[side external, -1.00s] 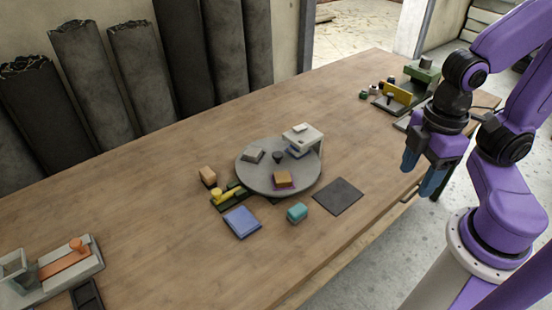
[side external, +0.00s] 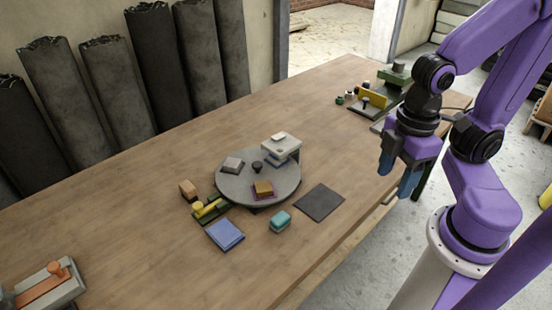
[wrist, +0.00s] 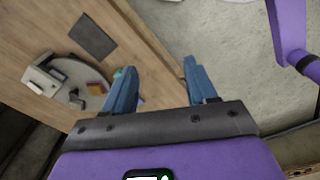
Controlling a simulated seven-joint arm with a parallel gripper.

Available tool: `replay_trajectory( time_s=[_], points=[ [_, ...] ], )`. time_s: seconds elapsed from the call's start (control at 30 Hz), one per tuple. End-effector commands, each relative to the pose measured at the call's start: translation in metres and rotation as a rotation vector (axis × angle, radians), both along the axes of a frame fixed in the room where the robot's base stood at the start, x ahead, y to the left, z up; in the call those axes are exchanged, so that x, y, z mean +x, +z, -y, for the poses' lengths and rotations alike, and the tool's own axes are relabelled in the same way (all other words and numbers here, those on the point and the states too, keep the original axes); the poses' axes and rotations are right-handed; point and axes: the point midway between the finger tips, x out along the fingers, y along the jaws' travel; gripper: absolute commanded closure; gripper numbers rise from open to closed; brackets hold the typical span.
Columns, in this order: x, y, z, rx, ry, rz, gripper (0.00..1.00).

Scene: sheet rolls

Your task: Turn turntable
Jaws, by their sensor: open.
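The round grey turntable (side external: 230,189) sits near the middle of the wooden table. On it are a white and grey block-like item (side external: 282,146) at the back right, a small grey block (side external: 232,164), a dark knob (side external: 257,166) near the centre and an orange-brown block (side external: 263,187) on a purple base at the front. My gripper (side external: 400,177) is open and empty, with blue fingers pointing down, to the right of the turntable by the table's edge. In the wrist view the turntable (wrist: 66,98) shows at left, partly hidden by a finger of my gripper (wrist: 163,92).
A dark square mat (side external: 319,202), a teal block (side external: 280,221), a blue pad (side external: 225,234), a green and yellow item (side external: 208,208) and a tan block (side external: 189,189) lie around the turntable. An orange and grey device (side external: 45,287) is front left. Green and yellow equipment (side external: 374,99) stands back right.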

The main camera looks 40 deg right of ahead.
Motion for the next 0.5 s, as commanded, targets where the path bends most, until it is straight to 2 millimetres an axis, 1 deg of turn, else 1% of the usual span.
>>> replay_trajectory(
  time_s=[0.17,0.2,0.3,0.37,0.47,0.5],
  points=[
    [0.000,0.000,0.000,0.000,0.000,0.000,0.43],
    [0.000,0.000,0.000,0.000,0.000,0.000,0.37],
    [0.004,0.001,-0.003,-0.001,-0.016,-0.001,0.37],
    [0.011,0.002,-0.007,-0.002,-0.041,-0.001,0.37],
    [0.033,0.006,-0.020,-0.003,-0.120,-0.002,0.37],
    [0.045,0.008,-0.027,-0.004,-0.161,-0.004,0.37]
  ],
)
